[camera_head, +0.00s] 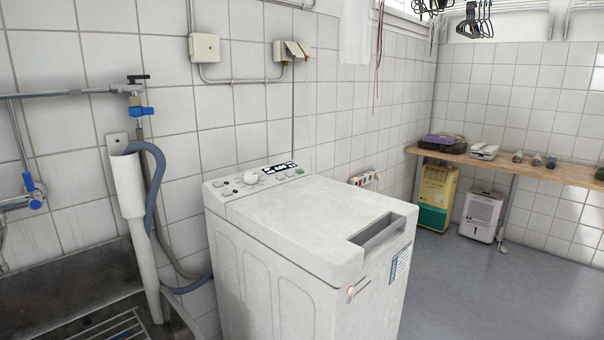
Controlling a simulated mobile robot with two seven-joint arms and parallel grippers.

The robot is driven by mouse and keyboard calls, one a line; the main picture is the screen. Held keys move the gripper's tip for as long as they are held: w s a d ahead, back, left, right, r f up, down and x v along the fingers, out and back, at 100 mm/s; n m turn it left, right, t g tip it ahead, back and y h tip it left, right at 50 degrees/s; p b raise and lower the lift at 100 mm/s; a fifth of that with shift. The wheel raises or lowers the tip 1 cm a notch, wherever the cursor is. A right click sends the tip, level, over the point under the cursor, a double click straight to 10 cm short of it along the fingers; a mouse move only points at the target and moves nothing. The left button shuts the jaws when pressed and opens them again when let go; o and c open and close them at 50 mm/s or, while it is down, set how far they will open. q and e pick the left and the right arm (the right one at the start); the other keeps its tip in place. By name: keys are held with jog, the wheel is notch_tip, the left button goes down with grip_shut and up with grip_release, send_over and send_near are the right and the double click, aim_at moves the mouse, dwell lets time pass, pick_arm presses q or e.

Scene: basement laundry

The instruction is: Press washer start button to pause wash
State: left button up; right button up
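A white top-loading washer (290,224) stands in the middle of the head view, with its lid closed. Its control panel (258,180) runs along the back top edge and has a round white dial (251,178), several small buttons and a dark label strip. A small green mark (299,171) shows at the right end of the panel. A small reddish light or button (351,290) shows on the front near the corner. I cannot tell which control is the start button. Neither of my grippers is in view.
A sink (90,310) with a grey drain hose (155,200) and pipes is at the left. Wall boxes (204,48) hang above the washer. A wooden shelf (520,168) holds items at the back right, with dehumidifier-like units (437,195) below. The floor (470,285) at right is clear.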

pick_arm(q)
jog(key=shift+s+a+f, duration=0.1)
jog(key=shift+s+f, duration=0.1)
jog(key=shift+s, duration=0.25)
